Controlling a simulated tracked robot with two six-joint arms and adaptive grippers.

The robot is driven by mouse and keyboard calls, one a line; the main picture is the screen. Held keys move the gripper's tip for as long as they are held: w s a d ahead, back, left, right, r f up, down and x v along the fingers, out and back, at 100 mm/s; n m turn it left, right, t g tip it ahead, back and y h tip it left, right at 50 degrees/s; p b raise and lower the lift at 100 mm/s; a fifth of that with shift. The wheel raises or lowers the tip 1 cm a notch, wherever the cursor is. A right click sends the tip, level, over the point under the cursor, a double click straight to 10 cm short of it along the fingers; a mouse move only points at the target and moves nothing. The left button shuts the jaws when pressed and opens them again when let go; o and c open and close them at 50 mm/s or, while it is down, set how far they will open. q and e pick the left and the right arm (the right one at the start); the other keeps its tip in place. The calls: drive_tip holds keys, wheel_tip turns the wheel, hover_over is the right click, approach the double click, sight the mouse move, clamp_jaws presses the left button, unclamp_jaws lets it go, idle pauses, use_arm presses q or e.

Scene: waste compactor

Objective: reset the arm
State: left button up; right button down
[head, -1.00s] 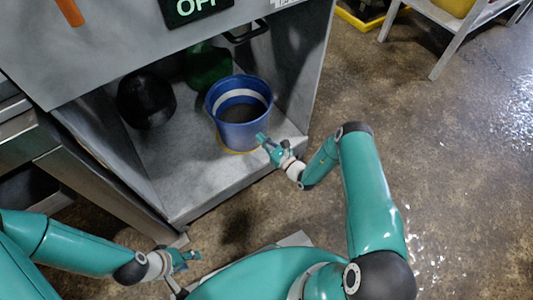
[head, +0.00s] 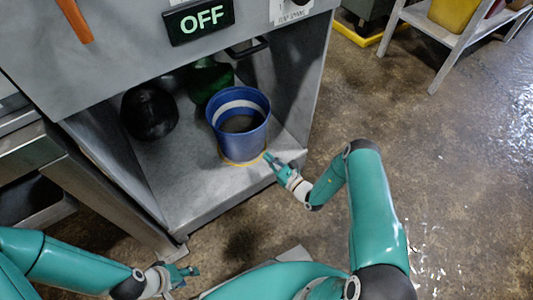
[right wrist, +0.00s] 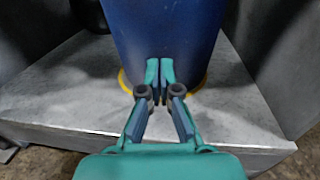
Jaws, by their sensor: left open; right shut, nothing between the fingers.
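My right gripper (head: 268,157) is in front of the compactor's open bay, near the lower right of a blue bucket (head: 245,146) with a pale band inside. In the right wrist view my right gripper (right wrist: 160,72) is shut with its fingertips together and nothing between them. The bucket (right wrist: 165,28) stands upright just beyond the tips there; I cannot tell whether they touch it. My left gripper (head: 190,275) is open and empty at the lower left, low in front of the machine and away from the bucket.
The bucket stands on a yellow ring (head: 240,163) on the bay floor (head: 190,186). A black round object (head: 150,110) and a green object (head: 208,80) lie behind it. The panel display (head: 198,20) reads OFF. The floor at right (head: 450,190) is clear, with a shelf (head: 440,30) beyond.

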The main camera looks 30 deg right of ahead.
drive_tip(key=p+v, duration=0.2)
drive_tip(key=v, duration=0.7)
drive_tip(key=s+a+r+n+g+y, duration=0.1)
drive_tip(key=s+a+n+g+y, duration=0.3)
drive_tip(key=a, duration=0.4)
drive_tip(key=s+a+r+n+g+y, duration=0.1)
drive_tip(key=s+a+n+g+y, duration=0.1)
drive_tip(key=a+n+g+y, duration=0.5)
drive_tip(key=s+a+n+g+h, duration=0.2)
drive_tip(key=s+n+g+h, duration=0.3)
drive_tip(key=s, duration=0.3)
drive_tip(key=s+a+n+g+h, duration=0.2)
drive_tip(key=s+n+g, duration=0.35)
drive_tip(key=s, duration=0.25)
drive_tip(key=w+d+r+n+t+h, duration=0.2)
drive_tip(key=w+r+n+t+h, duration=0.25)
drive_tip(key=n, duration=0.55)
wheel_tip(320, 180, up, 31)
drive_tip(key=p, duration=3.1)
drive_tip(key=shift+w+a, duration=0.2)
drive_tip(key=shift+w, duration=0.1)
